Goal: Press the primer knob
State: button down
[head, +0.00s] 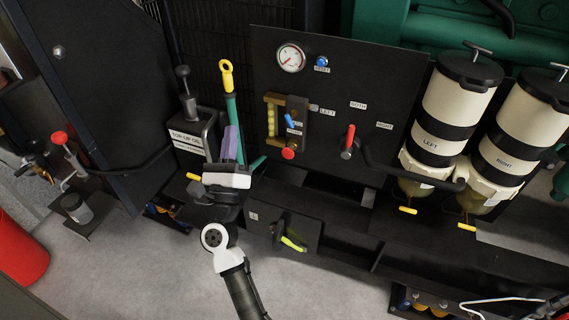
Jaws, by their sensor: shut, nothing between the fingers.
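A dark upright panel (375,75) stands at the centre of the head view. A round red knob (289,153) sits low on its left part, below a blue lever (291,121); the small label between them is too small to read, so I cannot tell for sure that this is the primer knob. My gripper (232,132) is left of the panel, with its white hand below and its greyish-purple fingers pointing up. The fingers are shut and empty. They appear apart from the red knob, which is to their right and fully visible.
The panel also carries a gauge (291,57), a blue reset button (322,61) and a red-handled lever (348,142). A top-up oil can (187,137) stands left. Two filter canisters (452,100) stand right.

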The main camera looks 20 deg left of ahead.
jog(key=w+d+f+m+g+h, duration=0.1)
jog(key=d+f+m+g, duration=0.1)
jog(key=f, duration=0.5)
jog(key=w+d+f+m+g+h, duration=0.1)
jog(key=f+m, duration=0.3)
jog(key=f, duration=0.4)
jog(key=w+d+f+m+g+h, duration=0.1)
jog(key=d+f+m+g+h, duration=0.1)
jog(key=f, duration=0.6)
jog(key=shift+w+d+f+m+g+h, duration=0.2)
jog(key=shift+w+d+m+g+h, duration=0.25)
jog(key=shift+d+m, duration=0.4)
jog(key=p, duration=0.3)
send_near(287, 156)
jog(key=w, duration=0.6)
jog(key=shift+w+a+r, duration=0.25)
jog(key=shift+w+r, duration=0.15)
